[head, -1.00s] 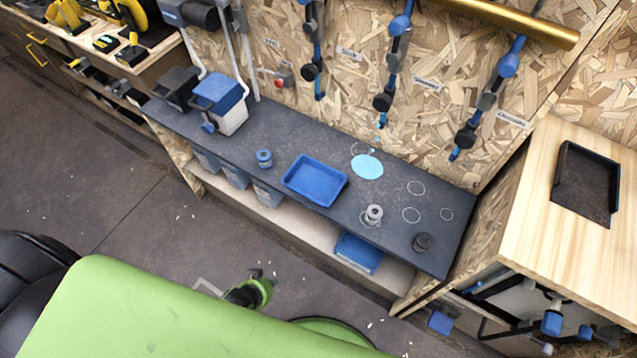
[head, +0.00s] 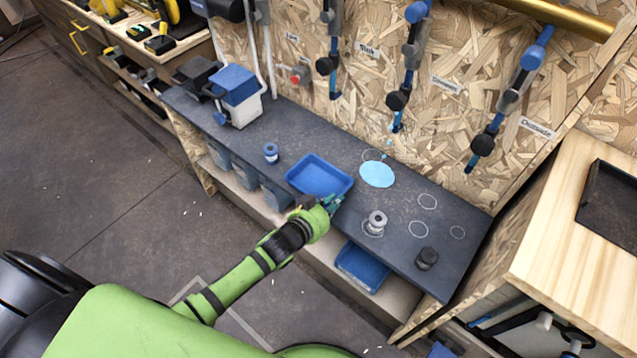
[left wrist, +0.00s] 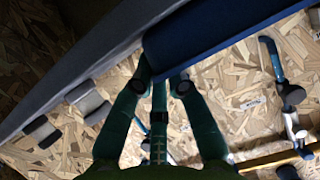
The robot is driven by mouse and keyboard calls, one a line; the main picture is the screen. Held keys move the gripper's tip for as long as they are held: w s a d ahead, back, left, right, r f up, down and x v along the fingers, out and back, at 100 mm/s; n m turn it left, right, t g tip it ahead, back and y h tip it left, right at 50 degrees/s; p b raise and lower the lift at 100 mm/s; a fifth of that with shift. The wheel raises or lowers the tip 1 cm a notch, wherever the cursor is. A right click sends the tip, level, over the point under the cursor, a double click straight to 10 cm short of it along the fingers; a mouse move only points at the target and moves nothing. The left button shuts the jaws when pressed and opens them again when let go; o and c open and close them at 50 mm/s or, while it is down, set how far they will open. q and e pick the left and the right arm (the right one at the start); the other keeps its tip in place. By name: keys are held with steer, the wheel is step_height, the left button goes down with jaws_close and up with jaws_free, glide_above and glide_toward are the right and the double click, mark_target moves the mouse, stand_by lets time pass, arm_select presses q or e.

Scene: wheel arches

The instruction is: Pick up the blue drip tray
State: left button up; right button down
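The blue drip tray (head: 318,175) lies flat on the dark bench top (head: 400,215), near its front edge. My left gripper (head: 331,203) is at the tray's near right corner in the head view, its teal fingers close to or touching the rim. In the left wrist view the blue tray (left wrist: 225,28) fills the upper middle, just beyond the green fingers of my left gripper (left wrist: 163,70). The fingertips come near the tray's edge, but whether they are closed on it is unclear. My right gripper is not in view.
A grey-white spool (head: 376,222) and a black knob-like piece (head: 427,258) stand right of the tray. A small blue spool (head: 271,152) and a blue-lidded box (head: 238,95) stand left. Another blue bin (head: 361,267) sits on the lower shelf.

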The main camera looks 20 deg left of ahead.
arm_select(q)
steer(key=shift+x, duration=1.05)
steer(key=shift+s, duration=0.1)
jaws_close()
